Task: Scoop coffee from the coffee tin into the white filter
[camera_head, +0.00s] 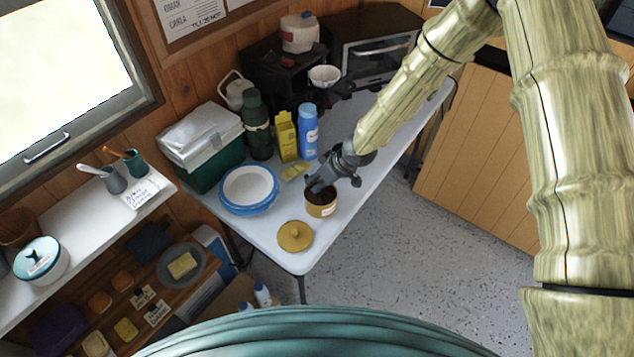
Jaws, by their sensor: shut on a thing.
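The coffee tin (321,209) is a short tan tin with a pale label, standing open near the front edge of the white table, with dark coffee inside. My gripper (321,184) is directly over its mouth, pointing down. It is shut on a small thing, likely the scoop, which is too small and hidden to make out. The tin's round yellow-brown lid (295,237) lies on the table in front of the tin. The white filter (324,75), a small white cone-like bowl, is at the back by the dark coffee machine, well away from my gripper.
A blue-rimmed white bowl (249,188) stands left of the tin. Behind are a green cooler box (203,143), a dark green flask (256,125), a yellow carton (286,137) and a blue bottle (308,132). A toaster oven (372,58) stands at the back. The table's right side looks clear.

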